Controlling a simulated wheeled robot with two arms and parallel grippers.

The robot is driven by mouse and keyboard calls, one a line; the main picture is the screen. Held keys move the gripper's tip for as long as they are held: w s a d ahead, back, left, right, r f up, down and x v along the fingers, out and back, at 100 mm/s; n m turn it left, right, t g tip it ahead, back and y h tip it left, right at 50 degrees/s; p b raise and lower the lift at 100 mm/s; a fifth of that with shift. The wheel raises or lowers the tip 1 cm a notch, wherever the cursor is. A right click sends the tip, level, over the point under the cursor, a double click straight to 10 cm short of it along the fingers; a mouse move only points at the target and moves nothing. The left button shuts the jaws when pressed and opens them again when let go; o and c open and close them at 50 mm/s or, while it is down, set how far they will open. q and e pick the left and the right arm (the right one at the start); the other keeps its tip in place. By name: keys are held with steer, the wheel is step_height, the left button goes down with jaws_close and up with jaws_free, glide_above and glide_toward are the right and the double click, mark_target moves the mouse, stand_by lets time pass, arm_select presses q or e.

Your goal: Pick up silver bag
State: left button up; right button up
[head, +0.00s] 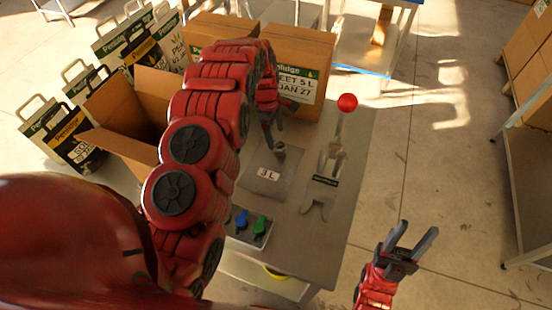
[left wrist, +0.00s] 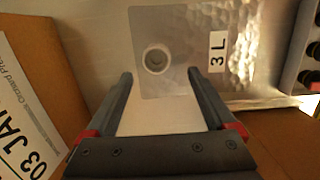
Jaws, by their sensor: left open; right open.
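The silver bag (head: 262,180) lies flat on the grey table in the head view, with a white "3 L" label. In the left wrist view the silver bag (left wrist: 190,75) shows a round spout and sits just beyond the fingertips. My left gripper (head: 276,138) is over the far end of the bag, partly hidden by my arm. In the left wrist view my left gripper (left wrist: 160,85) is open and empty, its fingers apart on either side of the spout's line. My right gripper (head: 412,240) is open and empty, off the table's right side.
A press with a red-knobbed lever (head: 347,103) stands right of the bag. A button box (head: 248,226) is at the near edge. A closed carton (head: 305,55) stands behind, an open carton (head: 147,105) at left. Paper bags (head: 125,40) stand at the far left.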

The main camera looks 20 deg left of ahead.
mark_target(280, 148)
arm_select(q)
steer(key=shift+d+f+p, duration=0.15)
steer(key=shift+f+p, duration=0.05)
steer(key=shift+p, duration=0.2)
steer(key=f, duration=0.1)
steer(key=f+p, duration=0.2)
steer(key=shift+w+d, duration=0.25)
steer(key=shift+d, duration=0.1)
steer(key=shift+d+f, duration=0.1)
steer(key=shift+f, duration=0.65)
jaws_close()
